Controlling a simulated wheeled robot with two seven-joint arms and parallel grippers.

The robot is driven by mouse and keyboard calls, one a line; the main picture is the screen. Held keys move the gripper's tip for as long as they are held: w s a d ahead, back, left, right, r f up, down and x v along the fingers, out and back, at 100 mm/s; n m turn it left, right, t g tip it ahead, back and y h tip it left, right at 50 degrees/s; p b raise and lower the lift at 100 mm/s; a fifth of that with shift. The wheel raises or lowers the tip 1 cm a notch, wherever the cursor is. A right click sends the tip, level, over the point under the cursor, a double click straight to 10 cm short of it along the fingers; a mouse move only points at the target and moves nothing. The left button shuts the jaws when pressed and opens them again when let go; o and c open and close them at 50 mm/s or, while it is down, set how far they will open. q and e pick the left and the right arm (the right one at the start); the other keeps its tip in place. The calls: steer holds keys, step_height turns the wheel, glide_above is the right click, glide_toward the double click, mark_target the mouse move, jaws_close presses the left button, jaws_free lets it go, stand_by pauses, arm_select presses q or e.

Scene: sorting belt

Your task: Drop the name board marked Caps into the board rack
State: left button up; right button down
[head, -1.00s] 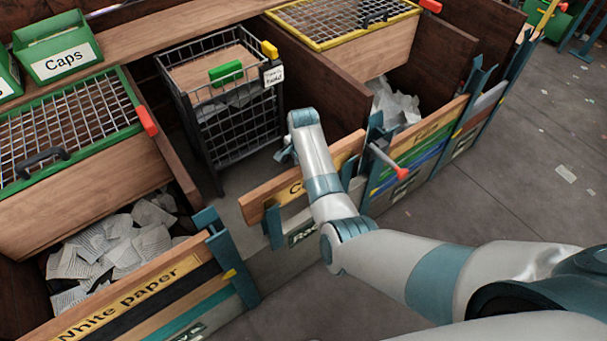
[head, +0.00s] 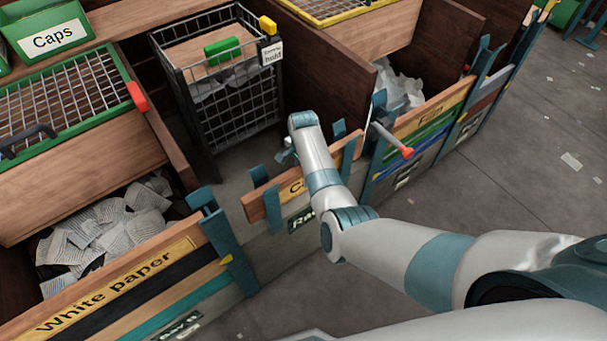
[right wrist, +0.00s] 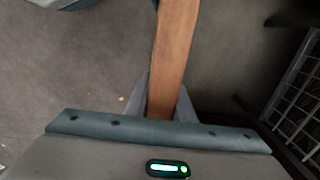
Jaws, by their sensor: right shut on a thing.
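The name board (head: 257,208) is a wooden plank with a yellow label; only the letters "Ca" show, the rest is behind my right arm. My right gripper (right wrist: 162,108) is shut on it, and the board (right wrist: 175,45) runs away between the fingers in the right wrist view. In the head view the fingers are mostly hidden by my wrist. The board rack has teal uprights (head: 273,211) on the low front wall. The board lies between front and rear uprights at both ends; whether it rests on anything is hidden. My left gripper is not in view.
A black wire cart (head: 235,110) stands behind the rack. A bay marked White paper (head: 115,285) is at left, and a bay with stacked coloured boards (head: 420,140) at right. A red-tipped lever (head: 405,153) sticks out close to the board's right end.

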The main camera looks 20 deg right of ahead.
steer(key=shift+w+f+b, duration=0.1)
steer(key=shift+f+b, duration=1.9)
steer(key=shift+f, duration=1.1)
steer(key=shift+f, duration=0.4)
